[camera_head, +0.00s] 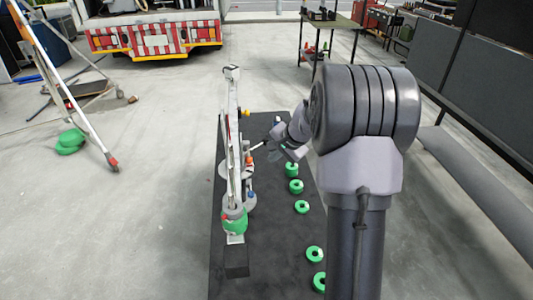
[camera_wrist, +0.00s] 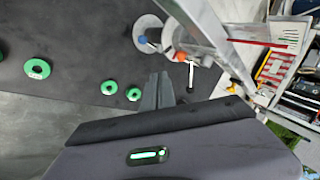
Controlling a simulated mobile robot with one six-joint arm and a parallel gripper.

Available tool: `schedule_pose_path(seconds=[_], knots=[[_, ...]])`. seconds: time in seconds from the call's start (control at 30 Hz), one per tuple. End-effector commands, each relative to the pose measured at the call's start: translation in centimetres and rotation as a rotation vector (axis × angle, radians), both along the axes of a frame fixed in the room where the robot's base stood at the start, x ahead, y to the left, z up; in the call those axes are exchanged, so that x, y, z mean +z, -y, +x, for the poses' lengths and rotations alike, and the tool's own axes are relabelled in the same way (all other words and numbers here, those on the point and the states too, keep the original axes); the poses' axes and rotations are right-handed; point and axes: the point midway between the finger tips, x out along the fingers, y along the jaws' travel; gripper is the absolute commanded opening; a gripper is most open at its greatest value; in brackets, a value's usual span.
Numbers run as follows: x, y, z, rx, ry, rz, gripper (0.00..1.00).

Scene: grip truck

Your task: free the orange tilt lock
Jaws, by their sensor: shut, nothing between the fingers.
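The orange tilt lock (camera_head: 249,159) is a small orange knob low on the pale upright rig (camera_head: 231,130), on its right side. In the wrist view the orange lock (camera_wrist: 181,57) sits at the rig's base, with a thin silver lever (camera_wrist: 190,76) beside it. My gripper (camera_head: 263,147) comes in from the right, close to the lock. In the wrist view its dark fingers (camera_wrist: 158,78) are together and empty, just below the lock and left of the lever. I cannot tell whether they touch the lever.
A blue knob (camera_head: 251,194) and a yellow knob (camera_head: 244,113) are on the same rig. Several green discs (camera_head: 301,207) lie on the dark mat (camera_head: 275,260) to the right of the rig. A ladder (camera_head: 70,80) stands at left, and a table (camera_head: 330,22) stands behind.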

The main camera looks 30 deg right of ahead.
Motion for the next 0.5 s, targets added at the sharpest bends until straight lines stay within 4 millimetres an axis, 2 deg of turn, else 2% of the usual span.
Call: schedule_pose_path(seconds=[0.03,0.13,0.27,0.5], knots=[[1.9,0.0,0.9,0.082,0.002,-0.112,0.00],[2.2,0.4,2.2,0.197,0.008,-0.279,0.00],[0.4,0.7,2.9,0.207,0.009,-0.297,0.00],[-4.0,1.0,5.8,0.207,0.009,-0.295,0.00]])
